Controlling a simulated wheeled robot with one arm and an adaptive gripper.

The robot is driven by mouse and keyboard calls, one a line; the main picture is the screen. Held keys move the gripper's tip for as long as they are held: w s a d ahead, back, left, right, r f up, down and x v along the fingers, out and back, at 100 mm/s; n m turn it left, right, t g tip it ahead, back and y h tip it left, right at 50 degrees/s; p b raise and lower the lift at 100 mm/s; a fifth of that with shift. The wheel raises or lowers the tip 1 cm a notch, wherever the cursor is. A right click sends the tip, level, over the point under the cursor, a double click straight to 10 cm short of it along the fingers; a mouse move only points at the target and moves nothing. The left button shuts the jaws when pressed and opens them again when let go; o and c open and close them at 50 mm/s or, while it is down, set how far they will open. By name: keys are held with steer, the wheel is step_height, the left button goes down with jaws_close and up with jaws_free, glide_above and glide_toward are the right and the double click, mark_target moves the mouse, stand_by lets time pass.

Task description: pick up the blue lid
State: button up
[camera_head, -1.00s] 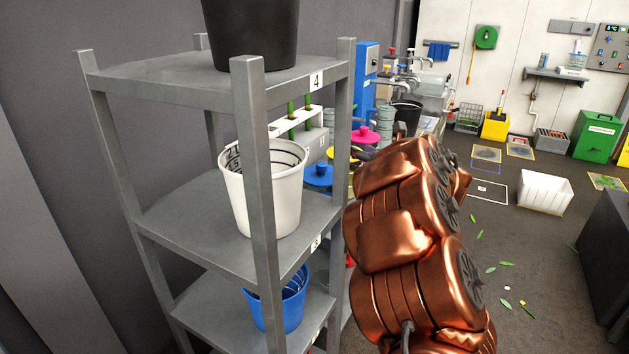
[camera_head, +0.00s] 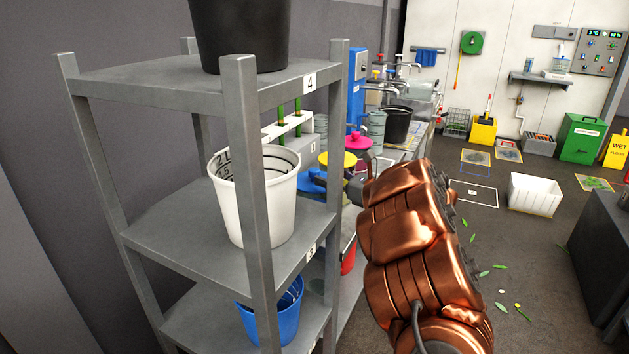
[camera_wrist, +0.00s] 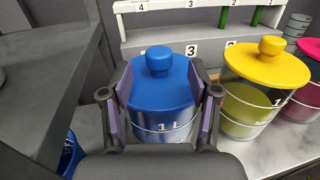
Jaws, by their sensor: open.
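The blue lid (camera_wrist: 160,90) with a round knob sits on a clear jar (camera_wrist: 166,129) in the wrist view. My gripper (camera_wrist: 160,74) is open, with one finger on each side of the lid. The fingers overlap the lid's left and right edges in the picture; I cannot tell whether they touch it. In the head view the blue lid (camera_head: 312,183) shows partly, behind the shelf rack, beside the end of my copper-coloured arm.
A jar with a yellow lid (camera_wrist: 267,65) stands close to the right, with a pink-lidded jar (camera_wrist: 309,48) beyond it. A white numbered rack (camera_wrist: 190,24) is behind. The grey shelf rack (camera_head: 246,150) holding buckets stands to the left.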

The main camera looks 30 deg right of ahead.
steer(key=shift+x, duration=1.05)
steer(key=shift+w+a, duration=0.25)
steer(key=shift+w, duration=0.25)
jaws_close()
